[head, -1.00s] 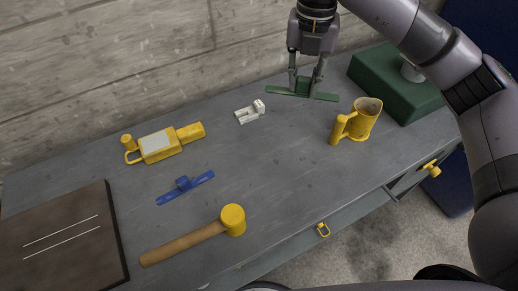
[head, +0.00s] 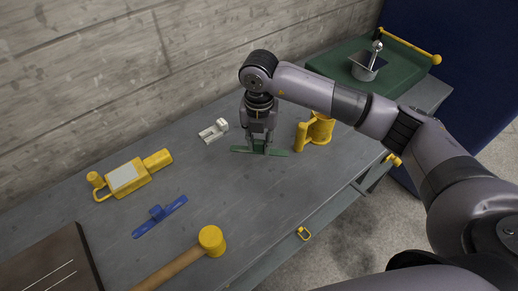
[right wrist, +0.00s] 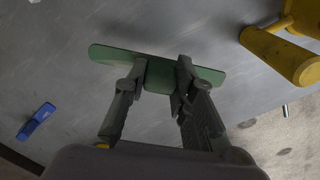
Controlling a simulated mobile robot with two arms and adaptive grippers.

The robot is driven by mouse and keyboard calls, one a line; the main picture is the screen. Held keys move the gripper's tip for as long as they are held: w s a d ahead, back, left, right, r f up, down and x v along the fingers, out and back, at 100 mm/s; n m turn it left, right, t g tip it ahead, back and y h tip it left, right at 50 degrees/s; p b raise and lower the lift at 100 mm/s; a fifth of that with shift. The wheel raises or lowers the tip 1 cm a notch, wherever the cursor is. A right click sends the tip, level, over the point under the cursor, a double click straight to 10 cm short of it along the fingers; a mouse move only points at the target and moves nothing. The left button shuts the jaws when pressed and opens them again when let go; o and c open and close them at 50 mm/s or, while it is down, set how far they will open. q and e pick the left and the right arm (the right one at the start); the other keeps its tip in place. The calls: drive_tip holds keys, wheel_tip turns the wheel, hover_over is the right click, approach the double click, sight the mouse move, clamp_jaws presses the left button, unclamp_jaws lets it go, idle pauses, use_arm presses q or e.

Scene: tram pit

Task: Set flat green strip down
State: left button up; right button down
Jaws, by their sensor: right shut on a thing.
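My right gripper (head: 259,145) points down and is shut on the raised middle of the strip. In the right wrist view the strip (right wrist: 112,54) spans crosswise beyond the fingers (right wrist: 162,78), and its middle is partly hidden by them. My left gripper is not in view.
A green box (head: 345,65) stands far right.

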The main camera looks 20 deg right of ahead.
sight(259, 151)
wheel_tip(259, 151, down, 4)
drive_tip(key=shift+s+r+p, duration=0.1)
drive_tip(key=shift+r+p, duration=0.1)
drive_tip(key=shift+p, duration=0.1)
drive_tip(key=shift+f, duration=0.15)
drive_tip(key=shift+f, duration=0.1)
drive_tip(key=c, duration=1.3)
unclamp_jaws()
drive_tip(key=shift+c, duration=0.2)
drive_tip(key=shift+r, duration=0.6)
wheel_tip(259, 151, up, 11)
drive_tip(key=b, duration=0.2)
drive_tip(key=shift+b, duration=0.35)
